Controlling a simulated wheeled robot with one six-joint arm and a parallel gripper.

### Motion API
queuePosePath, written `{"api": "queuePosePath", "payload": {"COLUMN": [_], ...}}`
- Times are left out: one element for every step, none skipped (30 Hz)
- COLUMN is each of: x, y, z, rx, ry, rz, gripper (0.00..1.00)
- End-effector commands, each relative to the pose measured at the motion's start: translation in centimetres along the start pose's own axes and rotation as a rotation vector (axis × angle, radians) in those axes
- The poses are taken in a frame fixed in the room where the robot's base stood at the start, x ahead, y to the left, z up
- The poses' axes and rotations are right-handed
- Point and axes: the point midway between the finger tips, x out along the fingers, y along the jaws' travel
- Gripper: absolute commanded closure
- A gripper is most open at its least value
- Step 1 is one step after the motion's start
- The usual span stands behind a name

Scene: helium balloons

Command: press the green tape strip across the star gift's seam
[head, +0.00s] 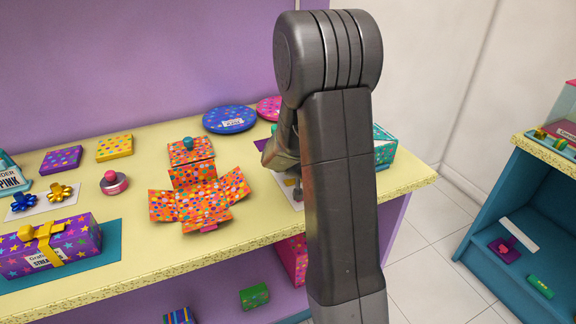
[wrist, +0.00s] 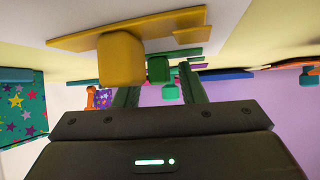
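In the wrist view, which looks inverted, a green block (wrist: 158,68) on a thin green strip (wrist: 182,53) appears between my gripper's (wrist: 160,76) fingertips. The fingers stand apart, with gaps seen beside the block; contact is not clear. A yellow block (wrist: 120,58) on a yellow strip (wrist: 150,28) is nearer the camera and covers part of one finger. A teal star-patterned box (wrist: 22,110) is at the left there. In the head view, a purple star-patterned gift (head: 50,247) with a gold bow sits on the left.
An open orange dotted box (head: 200,195) lies unfolded mid-table. A teal shelf (head: 535,180) is at the right.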

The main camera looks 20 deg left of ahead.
Motion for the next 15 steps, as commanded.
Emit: {"api": "queuePosePath", "payload": {"x": [-0.01, -0.01, -0.01, -0.01, -0.01, -0.01, -0.01, -0.01, -0.01, -0.02, -0.02, -0.02, -0.02, -0.02, -0.02], "y": [0.00, 0.00, 0.00, 0.00, 0.00, 0.00, 0.00, 0.00, 0.00, 0.00, 0.00, 0.00, 0.00, 0.00, 0.00], "z": [0.01, 0.01, 0.01, 0.01, 0.01, 0.02, 0.02, 0.02, 0.02, 0.02, 0.02, 0.02, 0.02, 0.02, 0.02], "rx": [0.000, 0.000, 0.000, 0.000, 0.000, 0.000, 0.000, 0.000, 0.000, 0.000, 0.000, 0.000, 0.000, 0.000, 0.000], "ry": [0.000, 0.000, 0.000, 0.000, 0.000, 0.000, 0.000, 0.000, 0.000, 0.000, 0.000, 0.000, 0.000, 0.000, 0.000], "rz": [0.000, 0.000, 0.000, 0.000, 0.000, 0.000, 0.000, 0.000, 0.000, 0.000, 0.000, 0.000, 0.000, 0.000, 0.000], "gripper": [0.74, 0.80, 0.88, 0.93, 0.99, 1.00, 1.00, 1.00, 1.00, 0.87, 0.93, 1.00, 1.00, 1.00, 1.00]}}
